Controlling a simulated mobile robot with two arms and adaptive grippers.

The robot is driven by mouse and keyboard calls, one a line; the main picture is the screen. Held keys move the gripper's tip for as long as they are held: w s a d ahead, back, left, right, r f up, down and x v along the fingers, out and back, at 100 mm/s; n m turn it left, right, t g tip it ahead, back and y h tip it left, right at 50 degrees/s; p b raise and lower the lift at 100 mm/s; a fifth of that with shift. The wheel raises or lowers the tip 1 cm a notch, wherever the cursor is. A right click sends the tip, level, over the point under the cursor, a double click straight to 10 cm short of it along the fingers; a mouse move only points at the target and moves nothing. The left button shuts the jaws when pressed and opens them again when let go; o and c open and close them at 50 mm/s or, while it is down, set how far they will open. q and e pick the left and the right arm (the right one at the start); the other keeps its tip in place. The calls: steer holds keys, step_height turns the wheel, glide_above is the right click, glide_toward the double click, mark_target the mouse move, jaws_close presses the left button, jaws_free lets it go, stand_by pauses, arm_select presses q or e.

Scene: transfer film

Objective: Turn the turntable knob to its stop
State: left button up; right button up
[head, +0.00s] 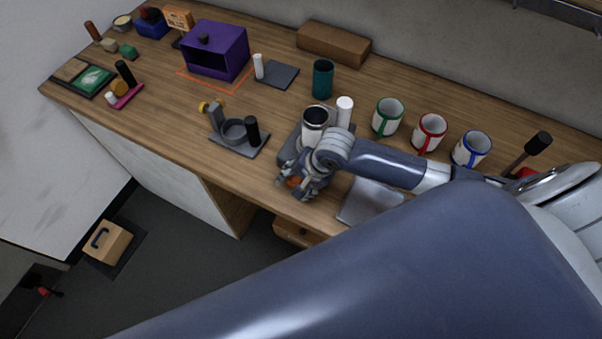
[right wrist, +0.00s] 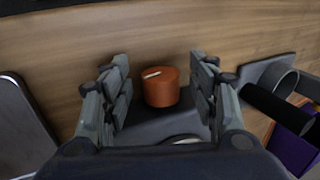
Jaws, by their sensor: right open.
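The turntable knob (right wrist: 160,87) is an orange cylinder with a pale line on its top. In the right wrist view it stands on the grey turntable base (right wrist: 150,128). My right gripper (right wrist: 161,85) is open, with one finger on each side of the knob and a gap on both sides. In the head view my right gripper (head: 297,186) is at the front edge of the bench and mostly covers the knob (head: 293,181). No left gripper shows.
A grey holder with a ring and black post (head: 240,137) stands left of my right gripper. A white cylinder (head: 344,112) and mugs with green (head: 387,118), red (head: 429,132) and blue (head: 471,149) trim stand behind my forearm. A grey plate (head: 369,203) lies to the right.

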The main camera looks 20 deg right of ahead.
mark_target(295, 179)
steer(key=v, duration=1.1)
steer(key=shift+s+r, duration=0.15)
steer(key=shift+r, duration=0.2)
steer(key=w+g, duration=0.1)
steer(key=w+a+f+h+b, duration=0.1)
steer(key=w+g+h, duration=0.1)
steer(key=w, duration=0.1)
steer(key=shift+a+f+g+b, duration=0.3)
steer(key=shift+a+b, duration=0.1)
steer(key=shift+w+a+r+g+h, duration=0.3)
steer(key=shift+w+a+g+h, duration=0.1)
steer(key=shift+w, duration=0.05)
steer(key=shift+s+f, duration=0.1)
steer(key=shift+f, duration=0.1)
step_height(295, 179, down, 10)
steer(key=shift+d+f+p, duration=0.1)
steer(key=shift+p, duration=0.8)
